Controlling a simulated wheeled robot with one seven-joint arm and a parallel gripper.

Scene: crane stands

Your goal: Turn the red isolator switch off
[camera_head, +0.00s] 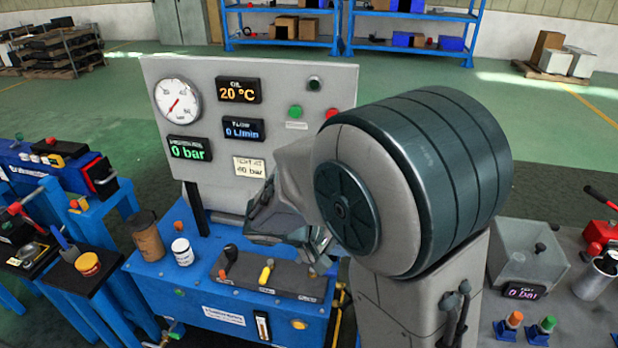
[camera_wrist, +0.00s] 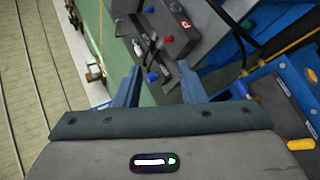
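I cannot tell for certain which red part is the isolator switch. In the head view a red button (camera_head: 332,112) shows at the right of the grey gauge panel (camera_head: 225,75), partly hidden by my arm. In the head view my gripper (camera_head: 268,222) is in front of the panel, above the blue stand, partly hidden by my arm.
The blue stand (camera_head: 205,318) bears a valve block with black, yellow and orange levers, plus a brown canister (camera_head: 147,237) and a white jar (camera_head: 182,252). Other benches flank it left and right. Green floor is clear behind the panel.

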